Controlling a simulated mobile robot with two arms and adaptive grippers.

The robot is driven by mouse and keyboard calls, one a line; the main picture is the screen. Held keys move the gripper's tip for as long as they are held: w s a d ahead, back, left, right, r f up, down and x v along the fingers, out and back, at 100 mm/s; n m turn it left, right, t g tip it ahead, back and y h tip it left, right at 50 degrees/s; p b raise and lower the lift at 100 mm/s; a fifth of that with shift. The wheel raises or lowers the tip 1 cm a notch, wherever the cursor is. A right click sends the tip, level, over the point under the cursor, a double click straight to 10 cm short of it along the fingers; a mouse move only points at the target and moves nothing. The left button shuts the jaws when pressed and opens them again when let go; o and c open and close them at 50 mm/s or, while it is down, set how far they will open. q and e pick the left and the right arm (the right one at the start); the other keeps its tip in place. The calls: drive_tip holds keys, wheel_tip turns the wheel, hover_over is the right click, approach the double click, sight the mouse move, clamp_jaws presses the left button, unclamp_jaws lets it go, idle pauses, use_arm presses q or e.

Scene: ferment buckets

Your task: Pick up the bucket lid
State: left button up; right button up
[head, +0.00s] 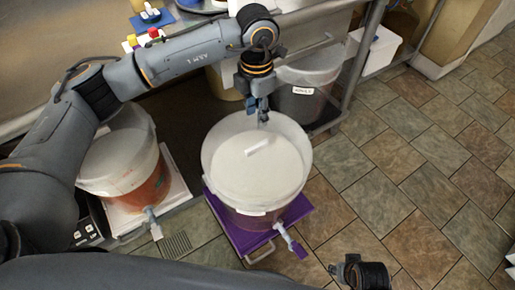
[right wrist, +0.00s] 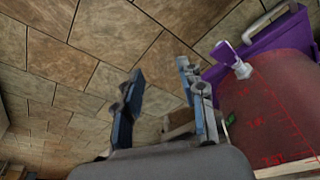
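The middle bucket (head: 250,210) stands on a purple base, with reddish contents and a spigot at its front. A pale round surface (head: 235,175) fills its top, with a short white bar (head: 267,147) on it; it looks like the lid, but I cannot tell whether it is seated on the rim. My left gripper (head: 258,112) points down above the bucket's back rim, apart from the bar, its fingers parted and empty. My right gripper (head: 347,271) is low at the front right; in the right wrist view (right wrist: 162,100) its fingers are apart with nothing between them.
A second bucket (head: 122,165) stands at the left on a white base. A grey labelled bin (head: 300,92) is behind the middle bucket, beside a metal table leg (head: 357,55). A white box (head: 378,48) is at the back. The tiled floor (head: 420,150) at right is clear.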

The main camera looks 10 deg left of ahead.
sight(257, 145)
use_arm(q)
drive_tip(key=f, duration=0.5)
drive_tip(key=f+b, duration=0.1)
drive_tip(key=f, duration=0.5)
drive_tip(key=shift+s+d, duration=0.1)
drive_tip(key=shift+s, duration=0.1)
drive_tip(key=shift+f, duration=0.65)
drive_tip(key=shift+r, duration=0.1)
clamp_jaws()
use_arm(e)
drive_tip(key=r, duration=0.5)
drive_tip(key=shift+w, duration=0.25)
